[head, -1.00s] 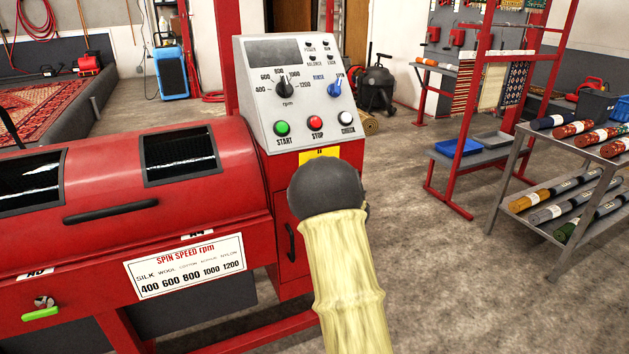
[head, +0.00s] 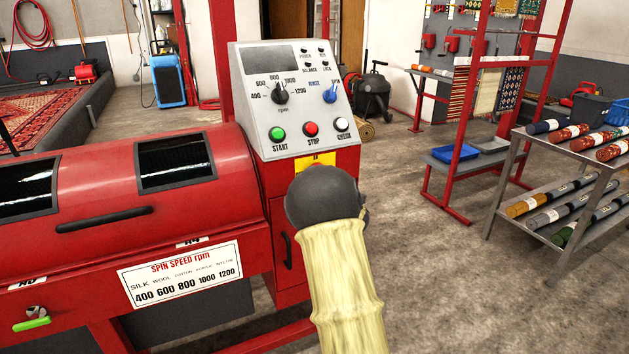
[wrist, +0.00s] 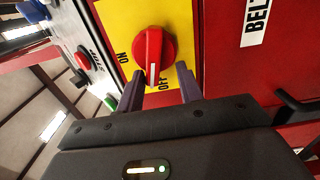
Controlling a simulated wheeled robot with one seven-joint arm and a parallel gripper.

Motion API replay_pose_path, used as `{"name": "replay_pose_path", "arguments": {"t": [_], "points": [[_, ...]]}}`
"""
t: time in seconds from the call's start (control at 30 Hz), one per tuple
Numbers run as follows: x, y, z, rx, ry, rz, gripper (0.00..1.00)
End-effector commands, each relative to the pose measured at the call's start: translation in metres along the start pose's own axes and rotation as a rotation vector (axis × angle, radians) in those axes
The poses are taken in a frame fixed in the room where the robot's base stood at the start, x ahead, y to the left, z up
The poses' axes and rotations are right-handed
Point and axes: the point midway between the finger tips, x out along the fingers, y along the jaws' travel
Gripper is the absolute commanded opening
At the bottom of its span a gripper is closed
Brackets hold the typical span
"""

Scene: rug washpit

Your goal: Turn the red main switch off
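The red main switch (wrist: 153,55) is a round knob on a yellow plate (wrist: 112,18) in the wrist view. Its white pointer line points down in the picture, close to the OFF label and away from the ON label. My gripper (wrist: 160,72) is open, with one dark finger on each side of the knob's lower part. I cannot tell whether the fingers touch it. In the head view only the top of the yellow plate (head: 318,159) shows on the red machine; my arm hides the switch and gripper.
The grey control panel (head: 265,120) above carries dials and START, STOP and CHECK buttons. The red spin machine (head: 230,185) extends left. A black handle (wrist: 292,108) is right of my gripper in the wrist view.

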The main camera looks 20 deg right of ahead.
Motion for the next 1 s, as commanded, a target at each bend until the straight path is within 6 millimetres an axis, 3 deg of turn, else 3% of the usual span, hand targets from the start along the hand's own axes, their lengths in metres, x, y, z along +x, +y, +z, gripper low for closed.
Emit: {"name": "replay_pose_path", "arguments": {"t": [0.27,0.43,1.0], "points": [[0.001,0.002,-0.005,0.001,0.012,0.004,0.36],[-0.012,0.003,-0.004,0.002,0.009,0.004,0.36],[-0.113,0.002,0.000,0.002,0.000,0.002,0.36]]}}
